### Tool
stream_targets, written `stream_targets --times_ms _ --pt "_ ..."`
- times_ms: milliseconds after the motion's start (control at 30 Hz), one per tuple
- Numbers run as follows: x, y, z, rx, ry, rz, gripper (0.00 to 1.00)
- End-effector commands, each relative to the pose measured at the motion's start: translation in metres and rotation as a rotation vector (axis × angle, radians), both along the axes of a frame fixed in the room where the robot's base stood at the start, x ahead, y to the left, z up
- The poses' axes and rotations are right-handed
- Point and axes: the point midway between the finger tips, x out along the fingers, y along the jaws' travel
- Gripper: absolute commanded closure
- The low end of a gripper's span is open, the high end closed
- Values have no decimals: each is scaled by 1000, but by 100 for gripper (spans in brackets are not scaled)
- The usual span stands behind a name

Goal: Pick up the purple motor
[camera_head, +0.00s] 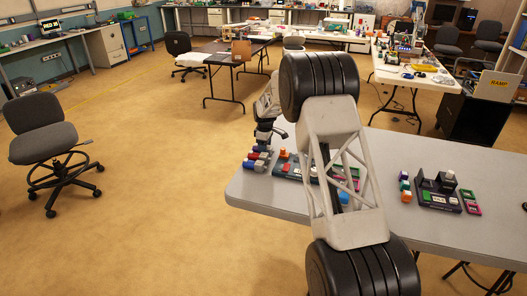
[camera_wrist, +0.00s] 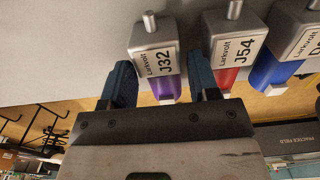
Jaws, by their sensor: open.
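The purple motor (camera_wrist: 165,88) shows in the wrist view with a grey metal top face, a short shaft and a label reading J32. My gripper (camera_wrist: 162,82) is open, with one dark blue finger on each side of this motor. The fingers look apart from its sides, though the left gap is narrow. In the head view my gripper (camera_head: 266,138) is at the left end of the grey table, just above a cluster of small motors.
A red motor labelled J54 (camera_wrist: 228,50) stands close to the right finger, with a blue motor (camera_wrist: 275,70) beyond it. In the head view, a dark tray (camera_head: 437,198) with parts is on the right of the grey table (camera_head: 240,192).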

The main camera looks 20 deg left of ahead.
Motion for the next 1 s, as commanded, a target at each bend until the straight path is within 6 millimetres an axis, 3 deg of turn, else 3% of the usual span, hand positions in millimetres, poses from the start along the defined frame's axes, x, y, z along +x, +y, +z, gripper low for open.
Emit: stream_targets --times_ms 233,800,833,1000 --pt "0 0 -18 0 0 0 45" --pt "0 0 -19 0 0 0 45" --pt "0 0 -19 0 0 0 46" --pt "0 0 -19 0 0 0 72"
